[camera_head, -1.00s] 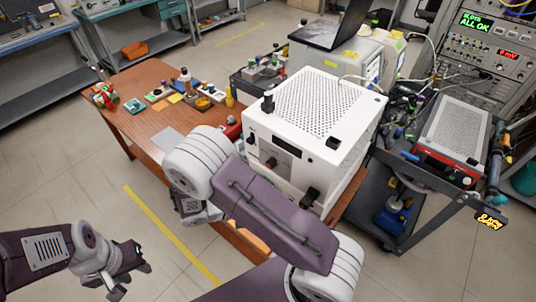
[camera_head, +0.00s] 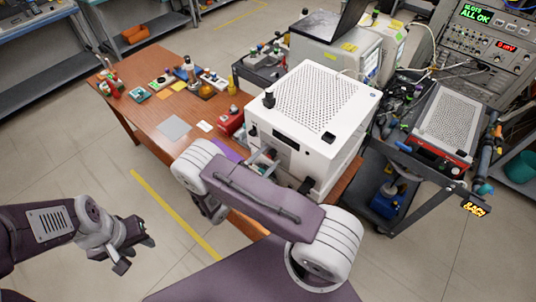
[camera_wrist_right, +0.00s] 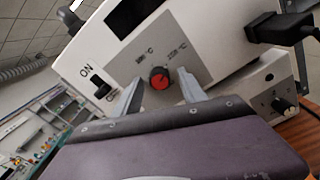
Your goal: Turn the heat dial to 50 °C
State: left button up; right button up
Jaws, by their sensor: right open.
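The heat dial (camera_wrist_right: 160,78), a black knob with a red face, sits on a grey panel on the front of the white machine (camera_head: 312,108). Small °C labels stand above it to either side; their numbers and the dial's exact setting are too small to read surely. My right gripper (camera_wrist_right: 160,84) is open, with one finger on each side of the dial in the right wrist view. I cannot tell whether the fingers touch it. In the head view my right arm partly covers the machine's front. My left gripper (camera_head: 138,252) is open and empty above the floor at the lower left.
An ON/OFF switch (camera_wrist_right: 98,84) is left of the dial, and a black plug (camera_wrist_right: 280,28) juts out at the upper right. Another knob (camera_wrist_right: 280,104) is at the lower right. The wooden table (camera_head: 150,115) holds small items; a dark cart (camera_head: 425,180) stands at the right.

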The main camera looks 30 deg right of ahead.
jog(key=shift+w+d, duration=0.1)
jog(key=shift+d, duration=0.15)
jog(key=shift+a, duration=0.1)
grip_shut()
